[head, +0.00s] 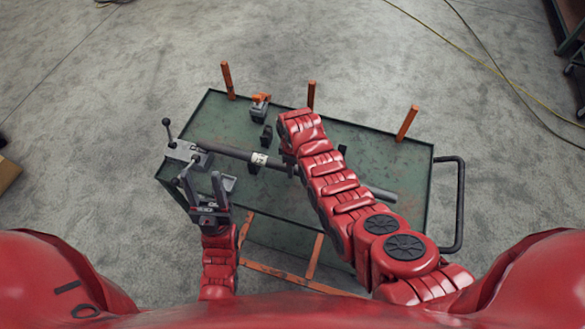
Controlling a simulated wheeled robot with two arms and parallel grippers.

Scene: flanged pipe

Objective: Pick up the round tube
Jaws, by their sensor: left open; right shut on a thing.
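The round tube (228,151) is a long dark grey pipe lying across the green cart, with a pale label or band (258,159) on it. Its right part shows beyond my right arm, and a stretch between is hidden. My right gripper (287,160) is at the tube's middle, mostly covered by my red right arm, and is shut on the tube. My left gripper (205,180) is open near the cart's left front edge, just in front of the tube's left end and apart from it as far as I can tell.
The green cart (345,132) has orange posts (228,80) along its back edge and a dark handle (461,205) at the right. A grey clamp with lever handles (183,150) sits at the left edge. A small orange-topped tool (261,100) stands behind the tube.

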